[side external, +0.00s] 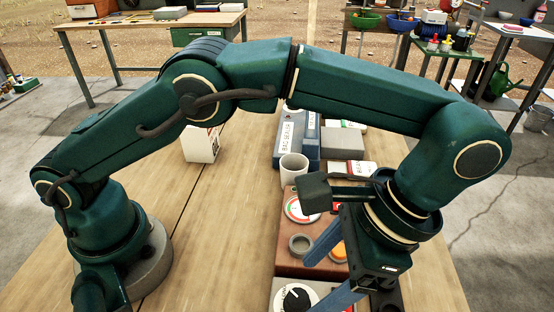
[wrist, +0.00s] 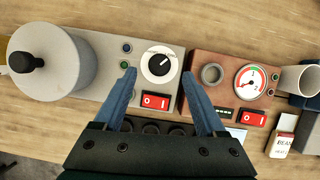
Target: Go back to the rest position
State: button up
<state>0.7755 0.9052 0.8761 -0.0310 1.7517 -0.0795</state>
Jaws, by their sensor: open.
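My gripper (side external: 315,285) has two blue fingers that stand apart with nothing between them. In the wrist view my gripper (wrist: 159,73) hangs over the grey control box (wrist: 105,50), its fingertips on either side of the black dial (wrist: 158,64) in that picture. I cannot tell whether the fingers touch the box. A red rocker switch (wrist: 155,102) lies between the fingers in that view. The brown box (wrist: 233,75) with a round gauge (wrist: 250,80) stands to the right of the grey box. In the side view my arm arches over the wooden table, and the gripper hides part of both boxes.
A light cup (side external: 293,168), a blue bag sealer (side external: 297,140) and a white carton (side external: 201,144) stand farther back. A grey drum with a black knob (wrist: 28,62) sits at the left in the wrist view. The table's left-middle (side external: 215,230) is bare.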

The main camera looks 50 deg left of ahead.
jog(key=shift+w+d+r, duration=0.1)
jog(key=shift+r, duration=0.3)
jog(key=w+a+r+n+t+h, duration=0.3)
jog(key=a+r+n, duration=0.1)
jog(key=a+r, duration=0.75)
jog(key=s+a+f+n+t, duration=0.4)
jog(key=s+a+f+t, duration=0.1)
jog(key=a, duration=0.4)
jog(key=shift+s+a+t, duration=0.2)
jog(key=shift+s+t, duration=0.25)
jog(key=shift+t, duration=0.15)
dwell(0.5)
